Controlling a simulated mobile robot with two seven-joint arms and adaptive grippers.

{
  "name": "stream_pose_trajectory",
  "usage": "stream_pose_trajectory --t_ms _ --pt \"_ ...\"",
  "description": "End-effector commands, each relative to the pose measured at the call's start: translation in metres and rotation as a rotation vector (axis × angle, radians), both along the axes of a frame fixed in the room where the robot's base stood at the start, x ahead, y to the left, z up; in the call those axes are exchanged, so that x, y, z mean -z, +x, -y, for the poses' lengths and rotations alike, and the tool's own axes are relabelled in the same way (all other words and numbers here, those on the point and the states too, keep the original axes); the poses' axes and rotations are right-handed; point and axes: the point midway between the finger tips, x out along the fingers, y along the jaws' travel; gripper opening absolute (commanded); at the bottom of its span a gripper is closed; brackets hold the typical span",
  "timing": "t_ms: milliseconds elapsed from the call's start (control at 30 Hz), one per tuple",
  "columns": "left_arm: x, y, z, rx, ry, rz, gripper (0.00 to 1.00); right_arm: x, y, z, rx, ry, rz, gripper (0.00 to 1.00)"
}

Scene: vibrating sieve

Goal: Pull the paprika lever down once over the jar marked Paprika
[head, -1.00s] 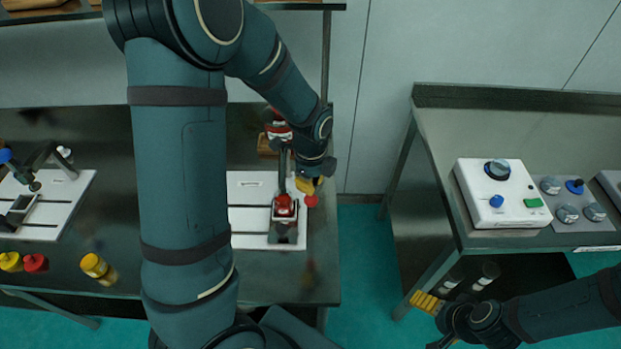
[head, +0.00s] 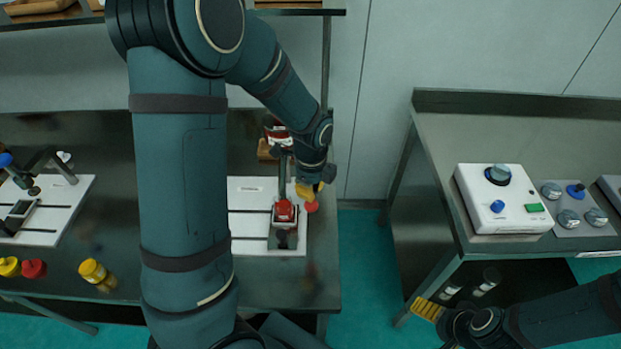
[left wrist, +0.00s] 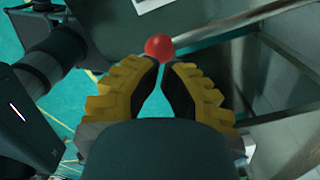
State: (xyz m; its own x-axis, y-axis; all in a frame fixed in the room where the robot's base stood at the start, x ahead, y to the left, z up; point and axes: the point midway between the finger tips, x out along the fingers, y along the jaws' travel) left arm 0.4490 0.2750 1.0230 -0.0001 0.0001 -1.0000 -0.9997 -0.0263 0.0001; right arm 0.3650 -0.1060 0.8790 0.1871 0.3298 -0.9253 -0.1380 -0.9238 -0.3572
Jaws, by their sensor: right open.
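A small red ball knob (head: 311,206) is at the lower right of my left gripper (head: 306,191). In the left wrist view the knob (left wrist: 159,48) is at the tips of my left fingers (left wrist: 166,72), which nearly meet. I cannot tell whether they grip the knob or only touch it. A red part (head: 285,211) stands on a white base plate (head: 250,243), above a dark grey block (head: 285,238). No Paprika label is readable, and my left arm hides part of the plate. My right gripper (head: 428,308) is open and empty, low at the right.
Yellow-topped (head: 93,270) and red-topped (head: 34,268) jars stand at the bench's front left. Another white plate (head: 65,210) with a dark stand is at left. A white control box (head: 503,198) with knobs is on the right table. An open floor gap (head: 365,250) separates the benches.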

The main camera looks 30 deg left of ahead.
Motion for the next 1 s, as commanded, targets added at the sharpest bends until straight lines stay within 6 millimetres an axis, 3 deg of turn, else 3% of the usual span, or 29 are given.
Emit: stream_pose_trajectory --t_ms 500,1000 --pt "0.001 0.000 0.000 0.000 0.000 0.000 0.00 0.001 0.000 0.000 0.000 0.000 0.000 0.92" --pt "0.019 0.000 0.000 0.000 0.000 0.000 0.00 0.017 0.000 -0.001 0.000 -0.003 -0.001 0.92"
